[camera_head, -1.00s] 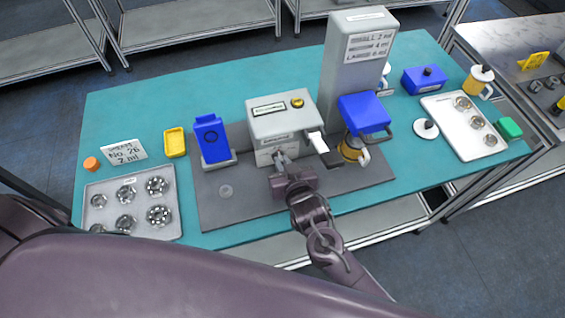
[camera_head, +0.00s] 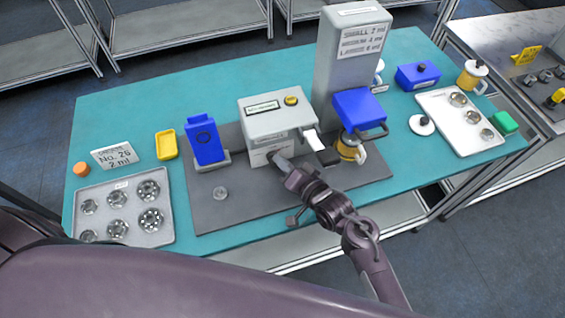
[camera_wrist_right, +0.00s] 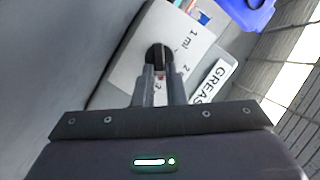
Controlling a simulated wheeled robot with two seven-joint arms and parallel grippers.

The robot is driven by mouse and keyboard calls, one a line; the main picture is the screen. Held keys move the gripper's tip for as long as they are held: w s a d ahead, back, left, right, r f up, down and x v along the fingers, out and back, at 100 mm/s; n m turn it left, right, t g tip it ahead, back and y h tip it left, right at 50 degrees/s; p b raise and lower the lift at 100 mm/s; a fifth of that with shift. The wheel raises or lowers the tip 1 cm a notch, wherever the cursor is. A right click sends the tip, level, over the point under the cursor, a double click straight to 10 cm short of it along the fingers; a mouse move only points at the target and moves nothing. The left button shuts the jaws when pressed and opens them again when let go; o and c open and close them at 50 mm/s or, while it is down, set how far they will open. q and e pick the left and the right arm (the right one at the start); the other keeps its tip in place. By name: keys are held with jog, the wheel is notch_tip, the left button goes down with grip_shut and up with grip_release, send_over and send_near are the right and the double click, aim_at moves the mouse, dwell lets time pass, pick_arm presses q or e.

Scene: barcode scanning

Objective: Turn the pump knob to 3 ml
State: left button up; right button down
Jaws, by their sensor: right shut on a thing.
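My right gripper (camera_wrist_right: 160,78) is shut on the knob, one finger on each side. The knob's grip lies nearly in line with the 3, which sits between my fingers. In the head view my right gripper (camera_head: 286,166) meets the pump's front and hides the knob. My left gripper is out of view.
A blue scanner-like device (camera_head: 206,140) stands left of the pump. A tall grey column (camera_head: 352,75) with a blue head (camera_head: 360,108) and a mug stand on its right. A tray of bearings (camera_head: 124,234) lies at front left, and a white tray (camera_head: 442,104) at right.

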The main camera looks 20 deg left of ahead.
jog(key=shift+d+f+m, duration=0.1)
jog(key=shift+f+m, duration=0.1)
jog(key=shift+m, duration=0.3)
jog(key=shift+y, duration=0.4)
jog(key=c, duration=1.5)
grip_release()
jog(key=shift+w, duration=0.1)
jog(key=b+v, duration=0.2)
jog(key=v, duration=0.5)
jog(key=shift+f, duration=0.1)
jog(key=shift+s+d+r, duration=0.2)
jog(key=shift+s+d, duration=0.05)
jog(key=shift+d, duration=0.1)
